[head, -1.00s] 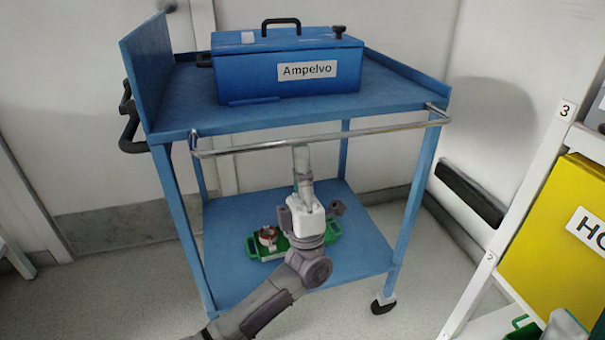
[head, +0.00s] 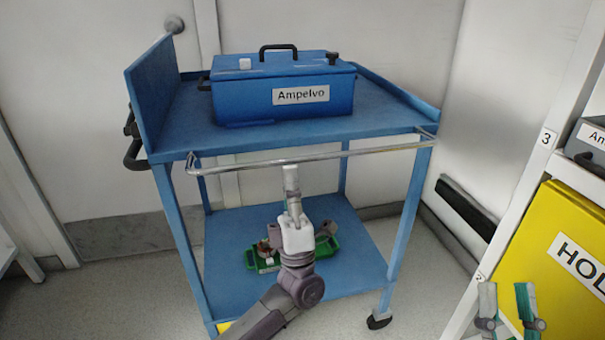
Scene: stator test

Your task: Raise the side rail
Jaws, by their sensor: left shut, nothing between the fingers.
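The side rail (head: 360,152) is a thin metal bar along the front edge of the blue trolley's top shelf (head: 180,120). It sticks out in front of that edge, roughly at its level. My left gripper (head: 290,170) points upward with its fingers together and empty. Its tip is right under the rail, left of the rail's middle; I cannot tell whether it touches. My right gripper (head: 506,305) is at the bottom right, its two fingers apart with nothing between them.
A blue box labelled Ampelvo (head: 240,98) stands on the top shelf. A green tray (head: 327,245) with parts lies on the lower shelf (head: 225,225), partly behind my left arm. A white rack (head: 530,185) with a yellow bin (head: 530,250) stands at the right.

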